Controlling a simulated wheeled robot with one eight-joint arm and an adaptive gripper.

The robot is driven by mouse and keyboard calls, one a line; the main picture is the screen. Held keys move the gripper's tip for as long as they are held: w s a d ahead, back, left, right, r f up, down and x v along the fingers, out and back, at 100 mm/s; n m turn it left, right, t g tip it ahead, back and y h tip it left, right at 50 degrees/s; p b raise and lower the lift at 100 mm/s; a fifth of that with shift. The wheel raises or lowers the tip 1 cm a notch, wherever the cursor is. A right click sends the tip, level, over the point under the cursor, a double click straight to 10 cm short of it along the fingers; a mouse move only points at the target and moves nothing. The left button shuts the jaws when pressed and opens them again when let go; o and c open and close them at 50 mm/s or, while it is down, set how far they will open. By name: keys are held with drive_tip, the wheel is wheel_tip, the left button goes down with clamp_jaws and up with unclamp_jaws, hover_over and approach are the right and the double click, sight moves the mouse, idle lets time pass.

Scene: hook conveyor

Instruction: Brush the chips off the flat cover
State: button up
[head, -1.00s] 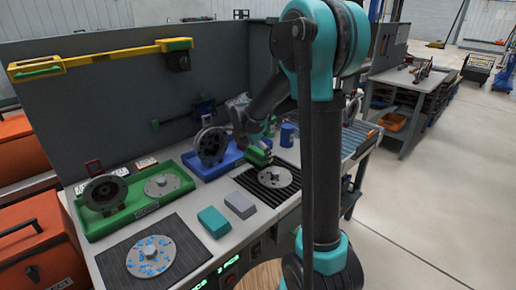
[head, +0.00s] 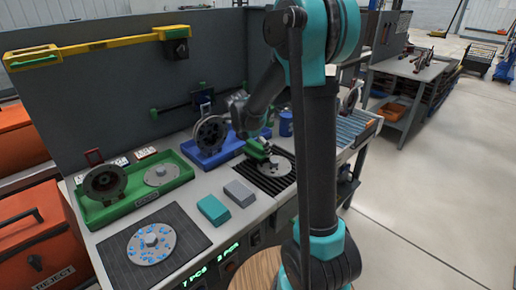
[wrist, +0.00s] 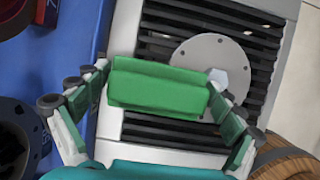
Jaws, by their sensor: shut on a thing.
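My gripper (wrist: 157,82) is shut on a green block-shaped brush (wrist: 155,92), one finger at each end. In the head view the brush (head: 257,149) is over the upper left edge of a grey flat cover (head: 272,168) on a black slotted grate (head: 248,177). In the wrist view this cover (wrist: 205,52) has small holes and a pale central hub, and the brush hides its lower left part. I see no chips on its visible part. Another flat cover (head: 136,251), with blue chips (head: 162,241), lies on a dark ribbed mat (head: 120,269) at front left.
A green tray (head: 138,202) holds a dark flanged part and a clean cover. A blue tray (head: 217,160) with a wheel-like part is close left of my gripper. Teal (head: 213,208) and grey (head: 239,192) blocks stand between mat and grate. A grey panel (head: 110,90) rises behind.

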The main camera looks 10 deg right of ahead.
drive_tip(key=shift+f, duration=0.35)
drive_tip(key=shift+w+d, duration=0.1)
idle(0.3)
drive_tip(key=shift+w+d, duration=0.6)
drive_tip(key=shift+d, duration=0.3)
drive_tip(key=shift+w+d, duration=0.55)
drive_tip(key=shift+d, duration=0.3)
drive_tip(key=shift+s+a, duration=0.1)
drive_tip(key=shift+a, duration=0.05)
drive_tip(key=shift+s+a, duration=0.6)
drive_tip(key=shift+a, duration=0.25)
drive_tip(key=shift+s+a, duration=0.55)
drive_tip(key=shift+a, duration=0.3)
drive_tip(key=shift+w+d, duration=0.65)
drive_tip(key=shift+d, duration=0.3)
drive_tip(key=shift+w+d, duration=0.6)
drive_tip(key=shift+d, duration=0.3)
